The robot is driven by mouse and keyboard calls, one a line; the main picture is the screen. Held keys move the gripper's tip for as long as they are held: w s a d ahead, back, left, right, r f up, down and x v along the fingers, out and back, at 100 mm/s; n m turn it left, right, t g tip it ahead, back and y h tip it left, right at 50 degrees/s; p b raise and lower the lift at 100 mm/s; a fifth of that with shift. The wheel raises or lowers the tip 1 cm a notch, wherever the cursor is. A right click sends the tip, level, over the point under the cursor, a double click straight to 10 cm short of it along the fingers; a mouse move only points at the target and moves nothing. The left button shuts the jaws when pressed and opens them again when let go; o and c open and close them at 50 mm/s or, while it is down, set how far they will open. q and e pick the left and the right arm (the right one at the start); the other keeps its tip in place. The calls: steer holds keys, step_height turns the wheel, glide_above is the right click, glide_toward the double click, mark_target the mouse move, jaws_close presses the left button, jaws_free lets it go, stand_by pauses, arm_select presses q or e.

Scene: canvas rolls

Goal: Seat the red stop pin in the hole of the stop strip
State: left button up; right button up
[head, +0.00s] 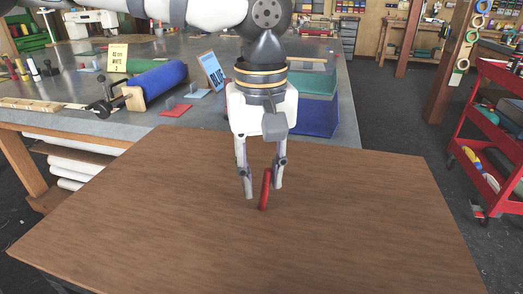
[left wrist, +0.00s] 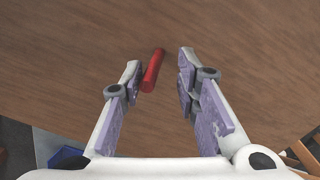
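The red stop pin (head: 265,190) is a short plain red rod at the brown table top, slanted in the head view; I cannot tell for sure if it lies flat. It also shows in the left wrist view (left wrist: 153,70), between the fingertips and close to the left-hand one. My left gripper (head: 262,187) points down over the table with its fingers apart on either side of the pin; it also shows in the left wrist view (left wrist: 160,62). A pale wooden strip (head: 35,104) lies on the grey bench at left; I cannot make out a hole in it. My right gripper is out of view.
The brown table (head: 350,225) is otherwise bare. Behind it, the grey bench (head: 215,113) holds a blue roll (head: 160,83), a yellow sign (head: 118,57) and a blue sign (head: 211,72). A red cart (head: 490,140) stands at right.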

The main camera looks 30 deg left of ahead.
arm_select(q)
step_height(320, 180, up, 10)
glide_above(256, 187)
steer(key=s+d, duration=0.3)
steer(key=s, duration=0.2)
steer(key=shift+w+d, duration=0.2)
steer(key=shift+w, duration=0.05)
steer(key=shift+o, duration=0.6)
steer(key=w+a+f, duration=0.3)
steer(key=w+a, duration=0.1)
steer(key=shift+w+a+b, duration=0.25)
steer(key=shift+b, duration=0.1)
steer(key=f, duration=0.7)
steer(key=d+f, duration=0.1)
steer(key=f, duration=0.3)
steer(key=shift+f, duration=0.2)
jaws_close()
